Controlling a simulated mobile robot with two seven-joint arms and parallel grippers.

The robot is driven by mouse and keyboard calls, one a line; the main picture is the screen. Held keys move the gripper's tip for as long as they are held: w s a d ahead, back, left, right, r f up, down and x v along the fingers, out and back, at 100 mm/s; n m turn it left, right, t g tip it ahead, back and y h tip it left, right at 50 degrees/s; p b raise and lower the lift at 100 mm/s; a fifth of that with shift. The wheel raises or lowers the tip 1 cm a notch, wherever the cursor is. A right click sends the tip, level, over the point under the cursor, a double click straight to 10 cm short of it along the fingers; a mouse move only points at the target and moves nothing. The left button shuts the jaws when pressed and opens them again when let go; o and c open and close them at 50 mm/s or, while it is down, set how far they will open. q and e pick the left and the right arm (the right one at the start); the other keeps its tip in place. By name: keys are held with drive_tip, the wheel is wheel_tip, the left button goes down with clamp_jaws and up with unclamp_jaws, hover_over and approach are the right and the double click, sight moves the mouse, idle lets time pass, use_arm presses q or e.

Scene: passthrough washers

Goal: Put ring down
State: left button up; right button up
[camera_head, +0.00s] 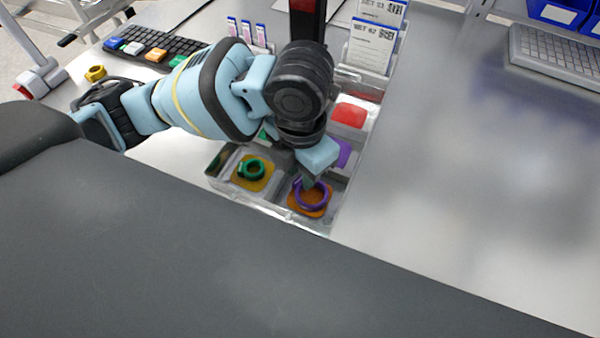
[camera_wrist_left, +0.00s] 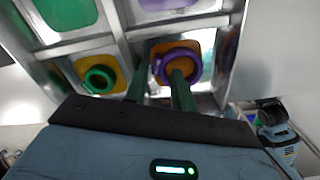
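The purple ring (camera_head: 325,196) lies on an orange square pad (camera_head: 309,211) in the near right compartment of the tray (camera_head: 268,207). It also shows in the left wrist view (camera_wrist_left: 194,62). My left gripper (camera_head: 306,182) reaches down over this compartment. In the left wrist view its two green fingers (camera_wrist_left: 160,84) stand apart, one over the ring's hole and one outside its left side. The ring's left wall lies between them with a visible gap, so the gripper looks open. My right gripper is not in view.
A green ring (camera_head: 243,171) lies on a yellow pad (camera_head: 253,184) in the compartment to the left. A red piece (camera_head: 349,115) sits further back. A yellow ring (camera_head: 95,73) lies on the table at the left. The table right of the tray is clear.

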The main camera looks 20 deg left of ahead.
use_arm(q)
wheel_tip(320, 180, up, 10)
drive_tip(key=p, duration=0.1)
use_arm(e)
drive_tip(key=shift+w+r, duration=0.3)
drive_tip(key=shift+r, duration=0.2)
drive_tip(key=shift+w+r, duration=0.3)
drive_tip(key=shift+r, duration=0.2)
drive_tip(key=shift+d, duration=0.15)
